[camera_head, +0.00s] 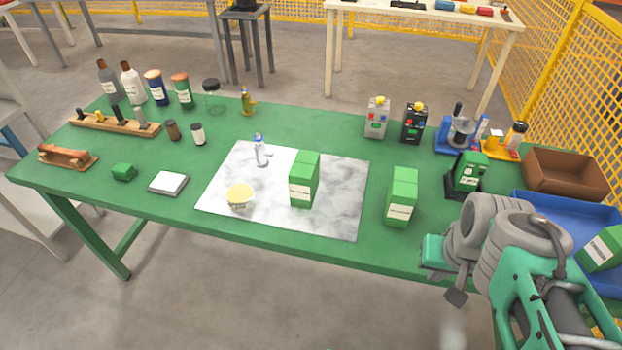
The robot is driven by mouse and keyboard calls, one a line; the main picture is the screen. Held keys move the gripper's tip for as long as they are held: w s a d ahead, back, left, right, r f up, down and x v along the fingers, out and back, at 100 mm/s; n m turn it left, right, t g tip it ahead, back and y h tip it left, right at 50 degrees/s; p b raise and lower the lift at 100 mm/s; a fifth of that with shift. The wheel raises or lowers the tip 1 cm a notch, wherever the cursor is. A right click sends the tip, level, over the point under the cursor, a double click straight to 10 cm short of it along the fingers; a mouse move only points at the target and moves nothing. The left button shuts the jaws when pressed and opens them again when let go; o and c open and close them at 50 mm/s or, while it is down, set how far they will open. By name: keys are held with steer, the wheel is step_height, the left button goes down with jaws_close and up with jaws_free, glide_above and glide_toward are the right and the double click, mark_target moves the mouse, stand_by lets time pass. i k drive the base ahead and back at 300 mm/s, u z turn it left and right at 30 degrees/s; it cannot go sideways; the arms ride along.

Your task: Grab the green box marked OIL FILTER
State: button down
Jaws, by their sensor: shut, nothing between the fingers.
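Several green boxes with white labels are in view, and their print is too small to read. One tall green box (304,181) stands upright on the marbled grey-white mat (340,222). A second green box (402,197) stands upright on the bare green table to the right of the mat. A third green box (603,248) lies tilted in the blue tray at the right edge. I cannot tell which is marked OIL FILTER. My gripper (455,297) hangs at the lower right, in front of the table's near edge, shut and empty, apart from all boxes.
A yellow-white tub (239,196) and a small silver part (260,151) share the mat. A green item on a black stand (468,174), a brown box (565,173) and the blue tray (558,213) crowd the right. Bottles (133,84) line the back left.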

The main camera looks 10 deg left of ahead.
mark_target(303, 176)
steer(key=u, duration=0.25)
steer(key=k, duration=0.25)
steer(key=u, duration=2.4)
steer(key=i, duration=0.5)
steer(key=u, duration=0.05)
